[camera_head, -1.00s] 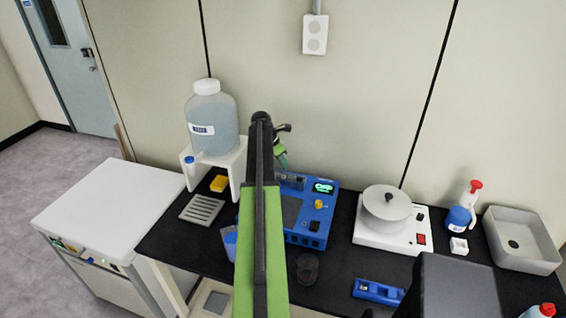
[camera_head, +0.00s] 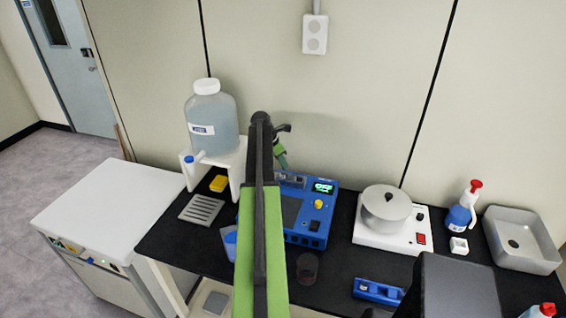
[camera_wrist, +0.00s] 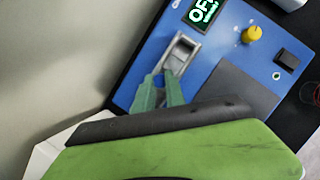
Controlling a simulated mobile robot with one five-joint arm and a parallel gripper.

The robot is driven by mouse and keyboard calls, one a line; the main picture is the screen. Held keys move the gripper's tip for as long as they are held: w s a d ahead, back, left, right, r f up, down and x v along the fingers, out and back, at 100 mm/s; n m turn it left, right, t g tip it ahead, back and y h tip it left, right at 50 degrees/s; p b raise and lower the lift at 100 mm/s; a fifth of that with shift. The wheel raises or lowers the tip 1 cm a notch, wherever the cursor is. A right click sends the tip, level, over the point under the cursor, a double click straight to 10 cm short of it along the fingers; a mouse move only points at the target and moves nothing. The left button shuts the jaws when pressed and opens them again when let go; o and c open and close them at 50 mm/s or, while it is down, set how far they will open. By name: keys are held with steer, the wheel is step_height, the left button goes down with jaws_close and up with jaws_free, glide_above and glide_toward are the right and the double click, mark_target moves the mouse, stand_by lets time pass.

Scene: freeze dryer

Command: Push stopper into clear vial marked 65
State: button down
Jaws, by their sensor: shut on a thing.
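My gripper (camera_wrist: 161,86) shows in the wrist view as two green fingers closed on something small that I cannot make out. The fingertips are just below a grey, open-framed holder (camera_wrist: 182,52) on top of a blue device (camera_wrist: 230,62). In the head view my gripper (camera_head: 281,157) is above the back left of the blue device (camera_head: 318,235), partly behind my arm. I cannot make out the clear vial, its mark 65 or the stopper in either view.
The device has a lit green display (camera_wrist: 203,11) and a yellow knob (camera_wrist: 252,34). A white stand (camera_head: 236,170) with a large bottle (camera_head: 211,125) is to its left. A white hot plate with a pot (camera_head: 385,210) is to its right. The wall is close behind.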

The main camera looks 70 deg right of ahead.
steer(key=shift+f+b, duration=0.55)
stand_by(0.4)
steer(key=c, duration=1.3)
jaws_free()
steer(key=o, duration=0.6)
steer(key=shift+c, duration=0.2)
steer(key=shift+r, duration=0.1)
step_height(320, 180, up, 5)
steer(key=p, duration=0.5)
